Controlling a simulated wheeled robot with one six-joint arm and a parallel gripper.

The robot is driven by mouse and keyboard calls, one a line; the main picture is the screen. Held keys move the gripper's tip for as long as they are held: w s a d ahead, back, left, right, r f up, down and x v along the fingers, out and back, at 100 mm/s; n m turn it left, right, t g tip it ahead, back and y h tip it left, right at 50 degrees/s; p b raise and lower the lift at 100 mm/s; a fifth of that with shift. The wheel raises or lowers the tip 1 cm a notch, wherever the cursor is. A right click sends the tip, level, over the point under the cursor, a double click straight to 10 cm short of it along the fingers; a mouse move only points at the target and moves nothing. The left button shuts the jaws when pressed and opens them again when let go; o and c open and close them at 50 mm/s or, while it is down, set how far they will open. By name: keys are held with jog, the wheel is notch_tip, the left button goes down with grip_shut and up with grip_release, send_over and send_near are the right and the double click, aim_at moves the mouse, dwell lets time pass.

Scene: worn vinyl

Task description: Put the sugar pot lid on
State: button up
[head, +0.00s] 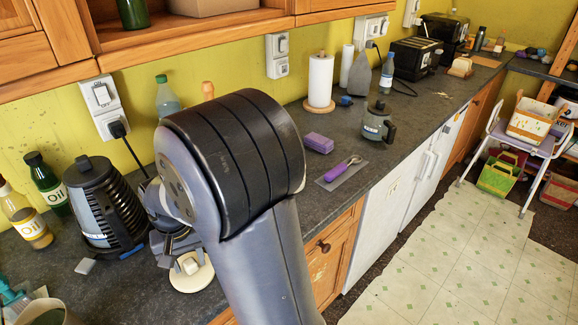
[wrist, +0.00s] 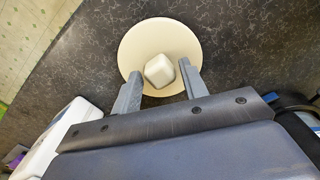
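The sugar pot lid (head: 191,279) is a round cream disc with a blocky pale knob, lying on the dark worktop at the lower left. In the wrist view the lid (wrist: 190,42) fills the upper middle. My gripper (wrist: 160,70) is over it, with one finger on each side of the knob. The fingers look open, with narrow gaps to the knob. In the head view my gripper (head: 178,248) is just above the lid, partly hidden by my arm. An open-topped pot (head: 46,312), cut off at the lower left, may be the sugar pot.
A dark ribbed kettle (head: 104,207) stands left of my gripper, with oil bottles (head: 45,185) beyond it. A small grey piece (head: 85,266) lies near the kettle. A purple sponge (head: 319,143), a purple-handled tool (head: 345,168) and a grey handled jug (head: 377,124) are further right.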

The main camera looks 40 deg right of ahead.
jog(key=c, duration=0.8)
jog(key=shift+o, duration=0.2)
jog(key=shift+r+p, duration=2.9)
jog(key=shift+r, duration=0.6)
